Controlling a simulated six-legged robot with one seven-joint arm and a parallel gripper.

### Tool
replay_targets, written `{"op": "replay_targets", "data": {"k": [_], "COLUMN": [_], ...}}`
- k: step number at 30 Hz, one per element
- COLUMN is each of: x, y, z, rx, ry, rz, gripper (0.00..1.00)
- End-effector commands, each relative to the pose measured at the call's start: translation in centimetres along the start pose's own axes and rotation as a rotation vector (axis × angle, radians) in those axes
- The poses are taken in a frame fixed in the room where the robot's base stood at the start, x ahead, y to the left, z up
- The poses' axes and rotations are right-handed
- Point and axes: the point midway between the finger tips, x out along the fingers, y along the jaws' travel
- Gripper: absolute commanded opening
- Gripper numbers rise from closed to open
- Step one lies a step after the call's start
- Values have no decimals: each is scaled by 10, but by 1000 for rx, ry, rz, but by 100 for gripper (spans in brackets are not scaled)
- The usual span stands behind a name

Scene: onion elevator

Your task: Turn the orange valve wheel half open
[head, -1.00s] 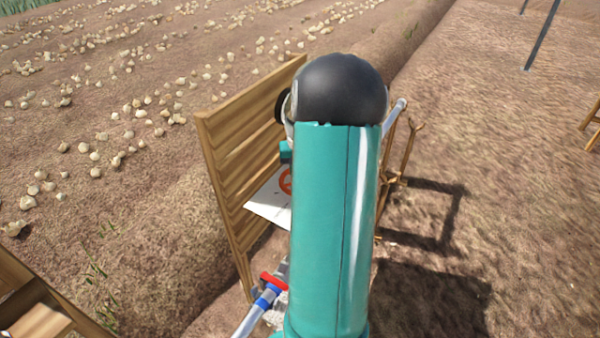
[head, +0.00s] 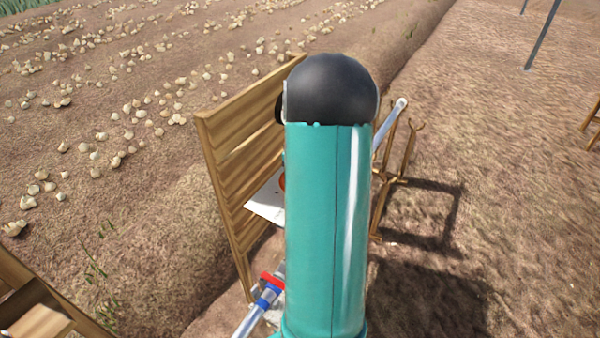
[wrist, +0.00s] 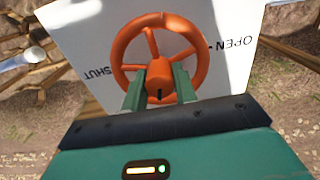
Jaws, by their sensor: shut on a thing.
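The orange valve wheel (wrist: 122,48) fills the upper middle of the wrist view, in front of a white panel (wrist: 82,35).
A wooden slatted board (head: 235,150) stands left of my arm. A clear pipe with a red-handled valve (head: 270,281) lies low in front. A wooden stand (head: 402,170) is at right, with open soil beyond it.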

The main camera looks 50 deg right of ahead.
Motion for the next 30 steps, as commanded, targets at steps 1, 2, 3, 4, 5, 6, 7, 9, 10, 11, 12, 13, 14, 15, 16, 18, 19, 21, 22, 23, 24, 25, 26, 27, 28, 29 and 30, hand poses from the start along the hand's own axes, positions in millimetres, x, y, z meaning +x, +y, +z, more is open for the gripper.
{"op": "replay_targets", "data": {"k": [1, 2, 3, 4, 5, 6, 7, 9, 10, 11, 12, 13, 14, 15, 16, 18, 19, 21, 22, 23, 24, 25, 26, 27, 28, 29, 30], "x": [-1, -1, -1, -1, -1, -1, -1, -1, -1, -1, -1, -1, -1, -1, -1, -1, -1, -1, -1, -1, -1, -1, -1, -1, -1, -1, -1], "y": [0, 0, 0, 0, 0, 0, 0, 0, 0, 0, 0, 0, 0, 0, 0, 0, 0, 0, 0, 0, 0, 0, 0, 0, 0, 0, 0], "z": [0, 0, 0, 0, 0, 0, 0, 0, 0, 0, 0, 0, 0, 0, 0, 0, 0, 0, 0, 0, 0, 0, 0, 0, 0, 0, 0], "rx": [-34, -56, -84, -105, -122, -145, -162, -194, -205, -215, -228, -235, -242, -250, -255, -262, -264, -266, -266, -266, -266, -266, -266, -266, -266, -266, -266], "ry": [1, 1, 1, 1, 1, 1, 1, 1, 1, 1, 1, 1, 1, 1, 1, 1, 1, 1, 1, 1, 1, 1, 2, 2, 2, 2, 2], "rz": [2, 2, 2, 2, 2, 2, 2, 2, 2, 2, 2, 2, 2, 2, 2, 2, 2, 2, 2, 2, 2, 2, 2, 2, 2, 2, 2], "gripper": [5, 5, 5, 5, 5, 5, 5, 5, 5, 5, 5, 5, 5, 5, 5, 5, 5, 5, 5, 5, 5, 5, 5, 5, 5, 5, 30]}}
